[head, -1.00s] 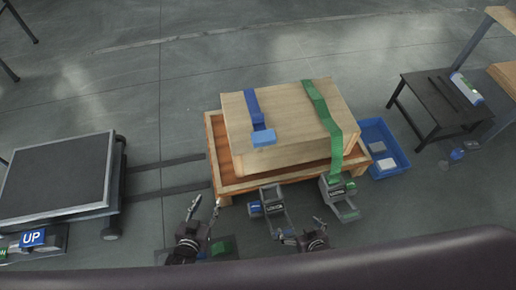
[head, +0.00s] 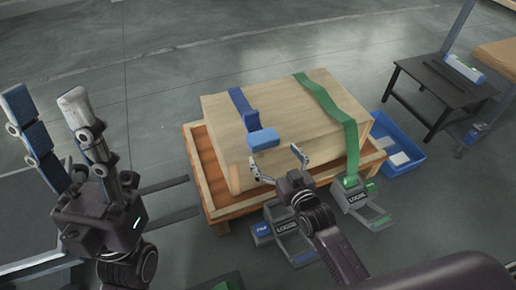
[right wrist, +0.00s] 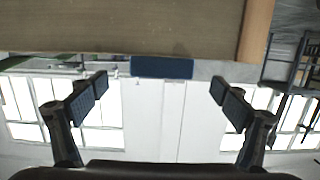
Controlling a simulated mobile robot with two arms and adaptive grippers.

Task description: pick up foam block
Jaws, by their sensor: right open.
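A blue block (head: 264,139) sits at the front top edge of the wooden crate (head: 228,115), at the end of a blue strap (head: 240,103). It shows as a dark blue block (right wrist: 162,67) in the right wrist view, centred between the fingers and ahead of them. My right gripper (head: 275,157) is open and empty, just in front of the crate and near the block, apart from it. My left gripper (head: 45,98) is raised at the left, open and empty, far from the crate. Which item is the foam block is not certain from the pictures.
The crate rests on a wooden pallet tray (head: 214,208). A green strap (head: 351,135) runs over it to a ratchet (head: 362,203); another ratchet (head: 284,232) lies at the front. A blue bin (head: 417,163) with pale pieces and a black table (head: 440,92) stand right.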

